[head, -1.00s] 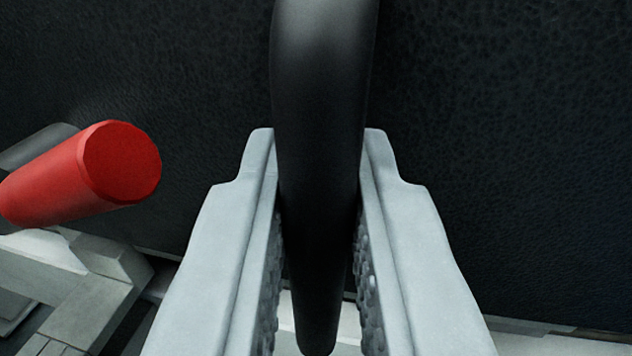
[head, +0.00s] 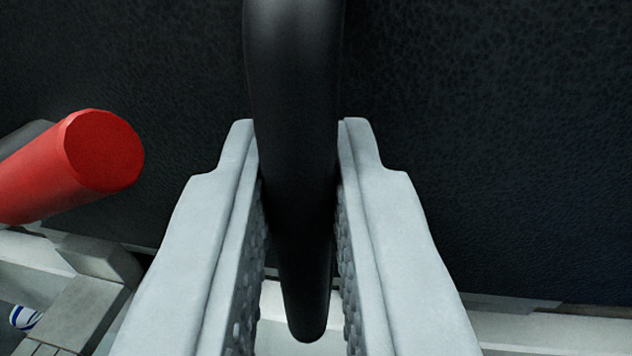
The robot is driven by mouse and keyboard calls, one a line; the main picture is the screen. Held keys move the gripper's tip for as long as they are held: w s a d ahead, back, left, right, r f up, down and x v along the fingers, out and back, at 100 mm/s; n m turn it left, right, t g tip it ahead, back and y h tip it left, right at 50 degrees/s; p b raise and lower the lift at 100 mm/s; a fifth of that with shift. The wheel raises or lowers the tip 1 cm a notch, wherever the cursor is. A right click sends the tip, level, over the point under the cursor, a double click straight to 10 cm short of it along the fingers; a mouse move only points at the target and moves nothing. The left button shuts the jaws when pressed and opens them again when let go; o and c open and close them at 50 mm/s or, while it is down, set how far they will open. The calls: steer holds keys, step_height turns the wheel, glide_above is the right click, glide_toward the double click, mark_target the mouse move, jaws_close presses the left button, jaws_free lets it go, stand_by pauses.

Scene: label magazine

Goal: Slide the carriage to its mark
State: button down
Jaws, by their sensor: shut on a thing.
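My gripper (head: 298,130) is shut on a black curved handle (head: 293,60), with one pale grey finger on each side of it. The handle runs from the top edge of the head view down between the fingers and ends in a rounded tip near the bottom. Behind it is a dark, grained panel (head: 480,130) that fills most of the view. I cannot tell which part is the carriage, and no mark can be made out.
A red cylinder (head: 100,150) sticks out to the left of my gripper. Pale grey frame parts (head: 85,310) lie at the lower left, with a small blue-and-white striped object (head: 24,317) beside them. A pale ledge (head: 540,330) runs along the lower right.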

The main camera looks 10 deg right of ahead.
steer(key=s+d, duration=0.6)
steer(key=d, duration=1.5)
steer(key=s+d, duration=0.7)
steer(key=d, duration=1.5)
steer(key=s+d, duration=0.7)
steer(key=d, duration=1.4)
steer(key=shift+d, duration=0.4)
steer(key=shift+a, duration=0.2)
steer(key=c, duration=1.5)
jaws_free()
steer(key=shift+w, duration=0.1)
steer(key=shift+r, duration=0.1)
step_height(320, 180, up, 10)
